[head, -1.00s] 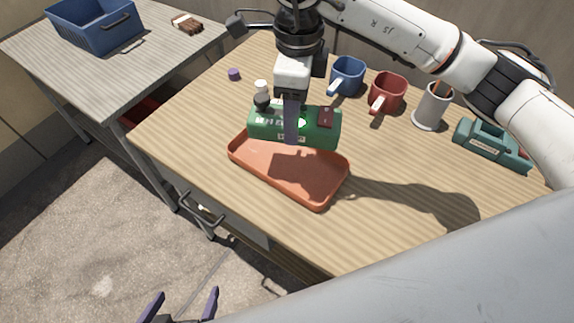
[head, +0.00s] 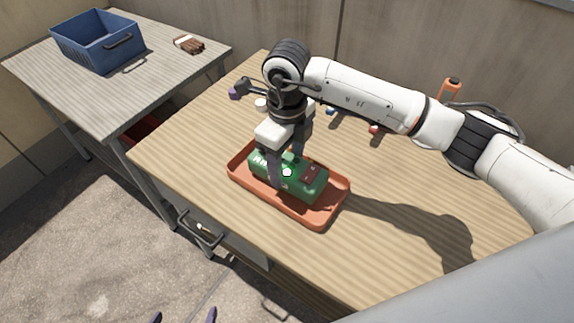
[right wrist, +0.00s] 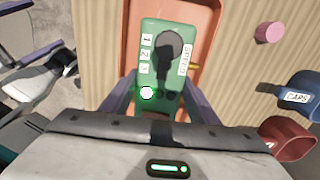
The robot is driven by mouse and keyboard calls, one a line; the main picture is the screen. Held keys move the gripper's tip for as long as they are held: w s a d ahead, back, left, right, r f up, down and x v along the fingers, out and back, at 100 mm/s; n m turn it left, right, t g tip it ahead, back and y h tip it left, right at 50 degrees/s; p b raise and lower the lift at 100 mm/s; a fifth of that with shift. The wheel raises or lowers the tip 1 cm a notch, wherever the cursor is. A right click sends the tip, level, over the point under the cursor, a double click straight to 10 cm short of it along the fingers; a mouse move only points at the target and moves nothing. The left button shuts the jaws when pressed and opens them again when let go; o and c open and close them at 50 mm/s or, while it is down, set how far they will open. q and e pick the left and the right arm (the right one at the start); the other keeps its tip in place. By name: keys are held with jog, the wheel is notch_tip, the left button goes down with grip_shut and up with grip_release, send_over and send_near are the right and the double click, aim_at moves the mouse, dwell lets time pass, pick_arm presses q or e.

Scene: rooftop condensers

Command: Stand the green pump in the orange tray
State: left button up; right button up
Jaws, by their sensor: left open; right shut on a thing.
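The green pump (head: 313,187) is inside the orange tray (head: 330,216) in the head view, lengthwise along it. My right gripper (head: 288,175) is above the tray, shut on the pump with a finger on each side. The right wrist view shows the pump (right wrist: 152,62) between the fingers, with number labels and a dark round part on it, and the tray (right wrist: 208,25) around it. I cannot tell whether the pump's underside touches the tray floor. My left gripper (head: 184,317) is open and empty at the bottom edge of the head view, away from the table.
A blue crate (head: 95,45) and a brush (head: 188,43) are on the side table. The table's front is clear.

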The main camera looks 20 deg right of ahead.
aim_at(287, 164)
jog(key=shift+f, duration=0.55)
jog(key=shift+f, duration=0.15)
jog(key=o, duration=1.5)
jog(key=shift+f, duration=0.1)
notch_tip(287, 164, up, 12)
jog(key=shift+r+b, duration=0.2)
jog(key=shift+b, duration=0.2)
